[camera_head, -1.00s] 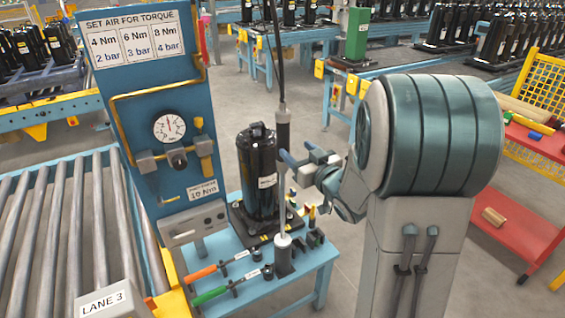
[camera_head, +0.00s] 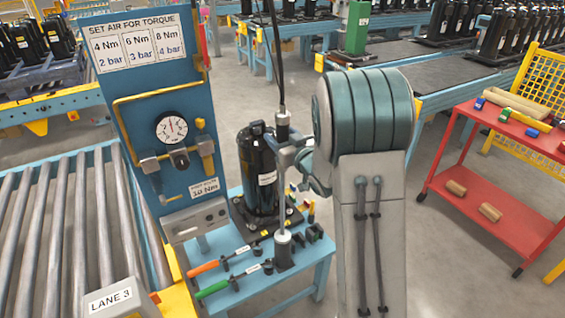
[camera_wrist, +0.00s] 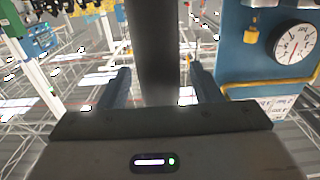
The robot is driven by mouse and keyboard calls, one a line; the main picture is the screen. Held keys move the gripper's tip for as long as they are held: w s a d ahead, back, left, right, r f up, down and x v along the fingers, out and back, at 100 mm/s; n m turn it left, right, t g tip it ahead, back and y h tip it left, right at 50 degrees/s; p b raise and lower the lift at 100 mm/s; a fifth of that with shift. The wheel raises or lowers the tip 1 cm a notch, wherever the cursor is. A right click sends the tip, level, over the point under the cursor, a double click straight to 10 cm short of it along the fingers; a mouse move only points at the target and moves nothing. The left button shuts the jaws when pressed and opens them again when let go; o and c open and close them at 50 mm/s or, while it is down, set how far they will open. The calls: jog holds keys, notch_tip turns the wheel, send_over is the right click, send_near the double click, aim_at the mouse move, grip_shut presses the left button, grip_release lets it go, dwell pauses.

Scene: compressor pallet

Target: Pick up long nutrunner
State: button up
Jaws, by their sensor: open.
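In the wrist view the dark nutrunner body (camera_wrist: 163,55) stands between my two open fingers (camera_wrist: 160,82), with a gap visible on each side. The contact behind the fingers is hidden in the head view.
A black compressor (camera_head: 258,175) stands right behind the nutrunner. The blue panel (camera_head: 160,90) with its gauge is to the left. A red cart (camera_head: 470,190) stands right.

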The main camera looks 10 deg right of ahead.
grip_shut()
dwell(1.1)
jog(key=shift+r, duration=0.15)
